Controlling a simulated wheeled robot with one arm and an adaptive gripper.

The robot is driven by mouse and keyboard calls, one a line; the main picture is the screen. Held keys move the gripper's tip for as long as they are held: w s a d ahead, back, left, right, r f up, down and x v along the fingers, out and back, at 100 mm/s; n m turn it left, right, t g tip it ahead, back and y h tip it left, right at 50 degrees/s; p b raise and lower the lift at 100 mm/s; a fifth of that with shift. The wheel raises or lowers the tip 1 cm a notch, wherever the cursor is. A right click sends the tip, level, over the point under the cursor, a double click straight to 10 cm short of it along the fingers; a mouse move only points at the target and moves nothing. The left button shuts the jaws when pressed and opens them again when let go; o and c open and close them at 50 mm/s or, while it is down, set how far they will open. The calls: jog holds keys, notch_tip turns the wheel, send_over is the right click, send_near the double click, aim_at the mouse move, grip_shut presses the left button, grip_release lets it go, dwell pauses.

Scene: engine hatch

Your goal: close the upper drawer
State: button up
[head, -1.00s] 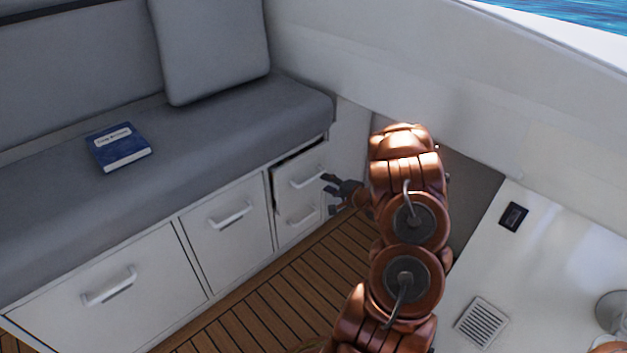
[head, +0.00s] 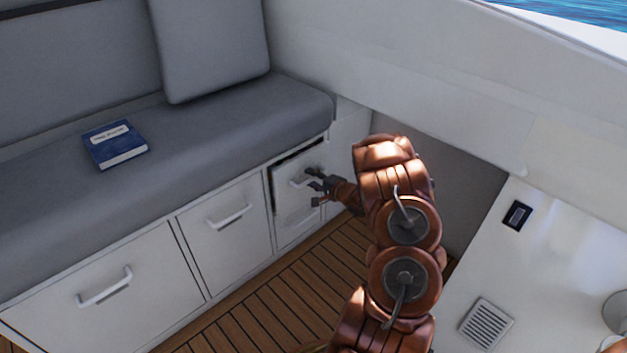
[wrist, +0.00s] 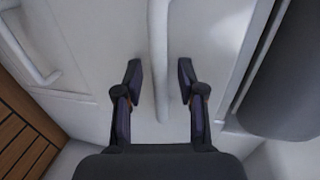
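The upper drawer (head: 285,192) is at the right end of the white bench base, with a dark gap along its top and left edges, so it stands slightly open. Its white bar handle (wrist: 158,45) runs upright through the wrist view. My gripper (head: 312,186) is in front of the drawer front. In the wrist view my gripper (wrist: 160,80) is open, with one finger on each side of the handle and space between the fingers and the bar. In the head view the gripper partly hides the handle.
Below is a lower drawer front, whose handle (wrist: 35,50) shows in the wrist view. The grey seat cushion (head: 225,125) overhangs above and carries a blue book (head: 115,145). The wooden floor (head: 290,295) is clear. A white counter (head: 560,270) stands at right.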

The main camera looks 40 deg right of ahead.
grip_shut()
dwell(0.7)
